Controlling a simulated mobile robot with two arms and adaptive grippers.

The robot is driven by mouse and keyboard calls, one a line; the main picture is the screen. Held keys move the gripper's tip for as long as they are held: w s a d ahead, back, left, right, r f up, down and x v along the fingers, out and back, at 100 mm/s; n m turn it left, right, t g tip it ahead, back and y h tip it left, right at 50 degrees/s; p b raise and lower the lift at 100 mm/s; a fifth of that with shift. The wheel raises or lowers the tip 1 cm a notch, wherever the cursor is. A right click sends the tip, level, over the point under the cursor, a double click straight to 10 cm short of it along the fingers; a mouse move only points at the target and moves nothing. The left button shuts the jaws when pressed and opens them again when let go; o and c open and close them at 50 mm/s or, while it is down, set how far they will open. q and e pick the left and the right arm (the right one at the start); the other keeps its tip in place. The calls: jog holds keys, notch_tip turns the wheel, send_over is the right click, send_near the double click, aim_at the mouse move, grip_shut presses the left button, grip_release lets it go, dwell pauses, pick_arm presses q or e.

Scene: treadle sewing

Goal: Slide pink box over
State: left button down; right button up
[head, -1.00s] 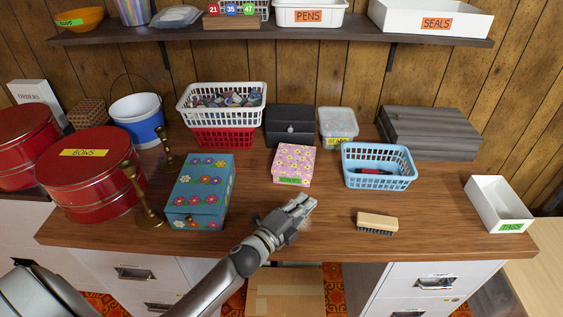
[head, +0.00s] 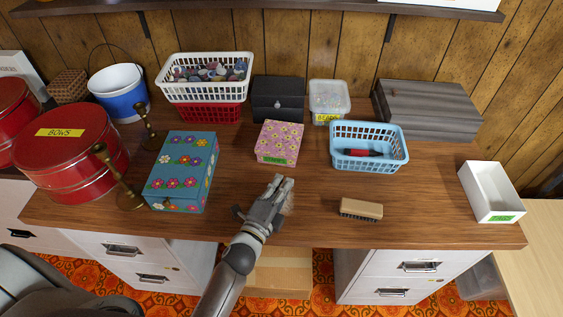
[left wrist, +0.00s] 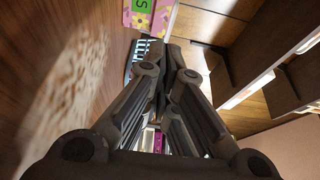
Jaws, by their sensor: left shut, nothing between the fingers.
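The pink flowered box (head: 279,142) with a green label sits on the wooden desk, in the middle, in the head view. Part of it shows at the top of the left wrist view (left wrist: 150,17). My left gripper (head: 282,181) is shut and empty, low over the desk just in front of the pink box. A small gap shows between its fingertips and the box in the head view. In the left wrist view its closed fingers (left wrist: 178,50) fill the middle. My right gripper is not in view.
A blue flowered box (head: 183,170) stands to the left, beside brass candlesticks (head: 127,193). A blue basket (head: 368,147) stands to the right, a black box (head: 278,99) behind. A brush (head: 361,209) lies at front right. Bare desk lies between the flowered boxes.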

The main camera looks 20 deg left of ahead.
aim_at(277, 154)
pick_arm(q)
jog(key=w, duration=0.3)
jog(key=shift+w+d+r, duration=0.1)
jog(key=shift+w+d, duration=0.05)
jog(key=shift+w, duration=0.05)
jog(key=w+a, duration=0.1)
jog(key=w+a+p, duration=0.1)
jog(key=shift+w, duration=0.35)
jog(key=shift+w+a, duration=0.25)
jog(key=shift+w, duration=0.05)
jog(key=w+a, duration=0.1)
jog(key=w+a+b, duration=0.1)
jog(key=w, duration=0.1)
jog(key=shift+w+a, duration=0.2)
jog(key=shift+a, duration=0.2)
jog(key=shift+s+d, duration=0.1)
